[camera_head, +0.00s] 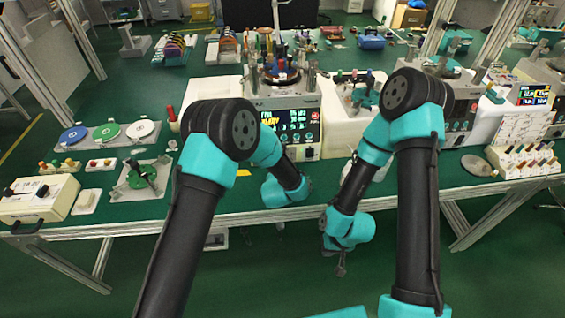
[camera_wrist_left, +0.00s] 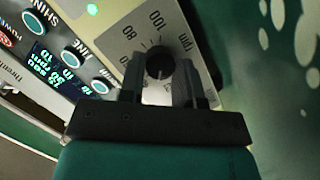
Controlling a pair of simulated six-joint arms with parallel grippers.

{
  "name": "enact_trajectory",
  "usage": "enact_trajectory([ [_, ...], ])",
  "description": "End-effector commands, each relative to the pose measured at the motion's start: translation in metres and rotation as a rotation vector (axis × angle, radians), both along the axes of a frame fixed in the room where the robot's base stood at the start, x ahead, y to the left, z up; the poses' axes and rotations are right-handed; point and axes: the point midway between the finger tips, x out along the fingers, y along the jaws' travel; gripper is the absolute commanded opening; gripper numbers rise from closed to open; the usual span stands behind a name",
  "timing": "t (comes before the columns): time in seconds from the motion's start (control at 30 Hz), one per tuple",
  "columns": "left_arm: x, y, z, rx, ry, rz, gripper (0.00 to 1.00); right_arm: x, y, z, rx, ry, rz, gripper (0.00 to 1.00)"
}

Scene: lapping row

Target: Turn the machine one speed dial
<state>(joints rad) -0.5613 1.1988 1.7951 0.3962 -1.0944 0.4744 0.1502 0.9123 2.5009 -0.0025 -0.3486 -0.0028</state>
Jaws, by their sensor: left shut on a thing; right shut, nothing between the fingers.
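The speed dial (camera_wrist_left: 158,60) is a small black round knob in the left wrist view. It sits on a pale plate marked with numbers such as 80 and 100 and the word rpm. My left gripper (camera_wrist_left: 161,77) is shut on the dial, one finger on each side. Machine one (camera_head: 291,122) stands at the middle of the table in the head view, with a lit screen; my left arm reaches to its front and hides the dial there. My right gripper (camera_head: 341,266) is shut and empty, pointing down in front of the table edge.
Round buttons (camera_wrist_left: 72,55) and a lit display (camera_wrist_left: 45,68) lie left of the dial. A second machine (camera_head: 460,113) stands to the right. A rack with coloured discs (camera_head: 108,134) and a cream box (camera_head: 38,198) are at the left.

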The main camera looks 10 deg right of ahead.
Motion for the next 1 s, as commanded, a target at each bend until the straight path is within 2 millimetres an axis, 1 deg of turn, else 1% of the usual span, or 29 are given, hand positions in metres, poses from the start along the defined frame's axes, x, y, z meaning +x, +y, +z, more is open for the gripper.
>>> enact_trajectory([
  [0.17, -0.0001, 0.0000, 0.0000, 0.008, 0.000, 0.000, 0.08, 0.0000, 0.0000, 0.0000, 0.000, 0.000, 0.000, 0.00],
  [0.5, -0.0002, -0.0008, 0.0005, 0.121, -0.007, 0.001, 0.08, 0.0000, 0.0000, 0.0000, 0.000, 0.000, 0.000, 0.00],
  [0.77, -0.0003, -0.0006, 0.0003, 0.124, -0.007, 0.000, 0.08, 0.0000, 0.0000, 0.0000, 0.000, 0.000, 0.000, 0.00],
  [0.8, -0.0002, -0.0007, 0.0003, 0.124, -0.007, 0.000, 0.34, 0.0000, 0.0000, 0.0000, 0.000, 0.000, 0.000, 0.00],
  [1.0, -0.0002, -0.0006, 0.0004, 0.124, -0.007, 0.000, 0.53, 0.0000, 0.0000, 0.0000, 0.000, 0.000, 0.000, 0.00],
])
